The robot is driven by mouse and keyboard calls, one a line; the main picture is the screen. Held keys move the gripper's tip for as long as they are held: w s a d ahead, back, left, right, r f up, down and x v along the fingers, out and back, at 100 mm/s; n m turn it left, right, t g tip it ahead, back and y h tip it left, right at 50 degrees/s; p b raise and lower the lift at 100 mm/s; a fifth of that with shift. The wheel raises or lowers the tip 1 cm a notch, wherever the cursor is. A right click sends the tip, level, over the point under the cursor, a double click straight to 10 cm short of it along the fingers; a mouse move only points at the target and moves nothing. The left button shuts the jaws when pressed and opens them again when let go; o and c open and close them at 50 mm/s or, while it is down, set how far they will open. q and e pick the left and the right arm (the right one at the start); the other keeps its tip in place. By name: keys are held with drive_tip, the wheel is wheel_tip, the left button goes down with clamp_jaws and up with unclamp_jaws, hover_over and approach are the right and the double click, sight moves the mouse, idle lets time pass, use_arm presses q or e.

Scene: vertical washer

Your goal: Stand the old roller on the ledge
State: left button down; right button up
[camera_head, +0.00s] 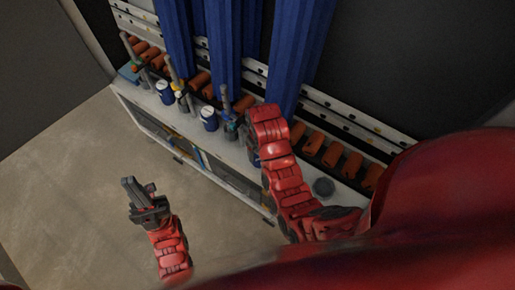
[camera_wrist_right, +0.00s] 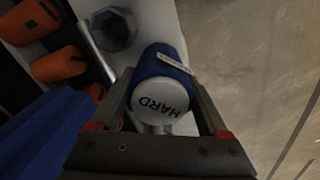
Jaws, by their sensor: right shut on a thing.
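My right gripper (camera_wrist_right: 160,95) is shut on a blue cylinder (camera_wrist_right: 158,63) with a white end marked "HARD". It has a pale label on its side, and I cannot tell whether it is the old roller. In the head view my right arm hides most of this gripper, near the front of the long white ledge (camera_head: 245,160). My left gripper (camera_head: 140,192) looks open and empty, over the floor left of the ledge. Similar blue cylinders with white ends, one at the left (camera_head: 165,92) and one nearer (camera_head: 208,118), stand on the ledge.
Several orange cylinders (camera_head: 332,154) lie in a row along the back of the ledge. Tall blue strips (camera_head: 222,45) hang over it. Upright tools (camera_head: 180,85) stand among the cylinders. A dark grey round vessel (camera_head: 323,187) sits at the right. The floor (camera_head: 70,185) at left is clear.

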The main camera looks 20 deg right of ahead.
drive_tip(key=shift+w+d+f+p, duration=0.2)
drive_tip(key=shift+w+f+p, duration=0.25)
drive_tip(key=shift+w+f, duration=0.25)
drive_tip(key=shift+w+d+f+p, duration=0.25)
drive_tip(key=shift+w+f+p, duration=0.2)
drive_tip(key=shift+w, duration=0.4)
drive_tip(key=shift+w+d+f+p, duration=0.2)
drive_tip(key=shift+w+f+p, duration=0.2)
drive_tip(key=shift+w+f, duration=0.3)
drive_tip(key=shift+f, duration=0.1)
drive_tip(key=shift+w, duration=0.1)
